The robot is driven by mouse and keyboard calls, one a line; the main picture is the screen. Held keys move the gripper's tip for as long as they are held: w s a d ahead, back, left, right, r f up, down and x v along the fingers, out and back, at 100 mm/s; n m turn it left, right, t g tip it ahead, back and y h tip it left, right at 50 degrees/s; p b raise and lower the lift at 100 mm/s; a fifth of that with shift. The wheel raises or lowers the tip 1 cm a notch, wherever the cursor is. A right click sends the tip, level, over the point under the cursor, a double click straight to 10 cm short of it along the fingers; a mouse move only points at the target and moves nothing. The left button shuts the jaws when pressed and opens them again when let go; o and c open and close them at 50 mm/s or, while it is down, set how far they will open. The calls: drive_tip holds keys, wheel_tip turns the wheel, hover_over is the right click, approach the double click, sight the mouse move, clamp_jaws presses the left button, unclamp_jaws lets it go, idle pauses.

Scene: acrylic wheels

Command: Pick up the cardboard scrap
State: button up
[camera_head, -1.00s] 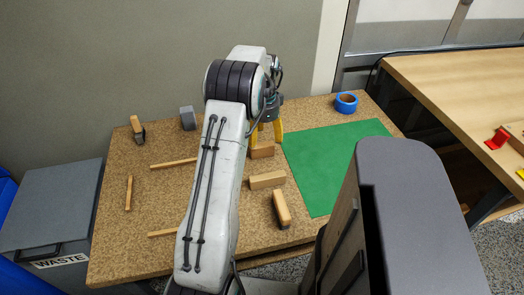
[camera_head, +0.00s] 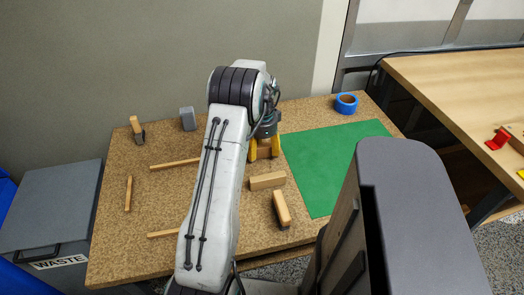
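My gripper (camera_head: 264,148) has yellow fingers and points down near the middle of the brown table. Its fingers stand apart, one on each side of a small tan block-shaped piece (camera_head: 264,153). I cannot tell whether they touch it. Most of that piece is hidden by the fingers. No piece is clearly recognisable as the cardboard scrap, and my arm hides part of the table.
Two tan blocks lie nearby, one (camera_head: 267,181) just in front and one (camera_head: 282,208) nearer. Thin wooden strips (camera_head: 174,164) lie left. A green mat (camera_head: 325,165) and blue tape roll (camera_head: 346,103) are right. A grey waste bin (camera_head: 50,215) stands left of the table.

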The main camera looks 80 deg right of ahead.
drive_tip(key=c, duration=0.7)
drive_tip(key=shift+c, duration=0.2)
drive_tip(key=shift+r, duration=0.15)
